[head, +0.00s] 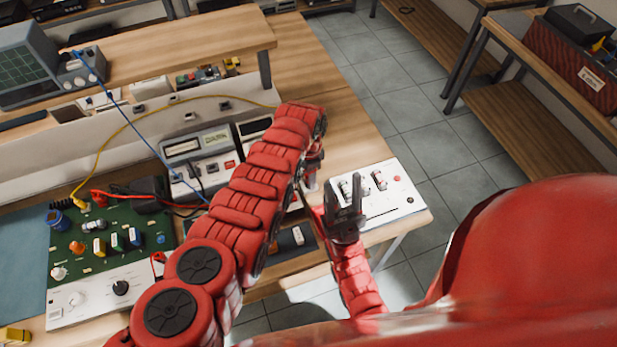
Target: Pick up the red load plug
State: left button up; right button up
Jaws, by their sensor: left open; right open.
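On the green circuit board (135,235) at the left, a red plug (98,197) sits at the end of a red cable. A small red piece (397,178) also shows on the white panel (395,205) at the bench's right end. I cannot tell for sure which is the load plug. My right gripper (345,188) is dark, open and empty, with its fingers up in front of the white panel's left part. My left arm crosses the middle of the view.
A white meter (203,160) stands behind my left arm. An oscilloscope (35,65) is at the far left. Blue, yellow and red cables cross the bench. A shelf bench (560,75) with a dark red box (580,62) stands at the right. The tiled floor (385,75) between is clear.

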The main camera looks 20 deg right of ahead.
pick_arm(q)
grip_shut()
jog(key=shift+r, duration=0.1)
dwell(0.3)
